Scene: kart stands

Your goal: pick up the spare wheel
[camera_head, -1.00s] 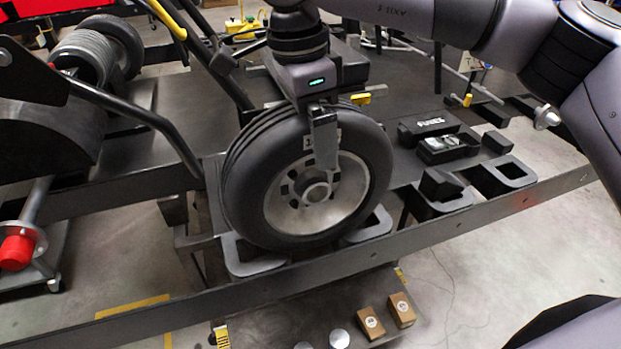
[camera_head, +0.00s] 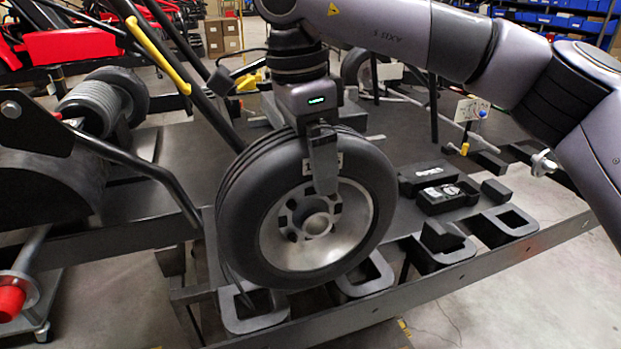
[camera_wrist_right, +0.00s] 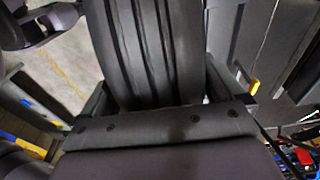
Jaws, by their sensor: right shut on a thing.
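The spare wheel (camera_head: 242,205), a black tyre on a grey metal rim, stands upright at the middle of the head view, over the bracket slots at the front of the kart stand. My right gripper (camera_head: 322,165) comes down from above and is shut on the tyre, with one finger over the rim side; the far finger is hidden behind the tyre. In the right wrist view the tyre tread (camera_wrist_right: 145,50) fills the space between the two fingers. My left gripper is not in view.
Empty square brackets (camera_head: 505,225) line the stand's front rail (camera_head: 440,275). A black open case (camera_head: 447,197) lies on the deck to the right. A black bar (camera_head: 140,165) and a yellow-sleeved lever (camera_head: 160,55) rise left of the wheel. A red-ended axle (camera_head: 12,300) sits lower left.

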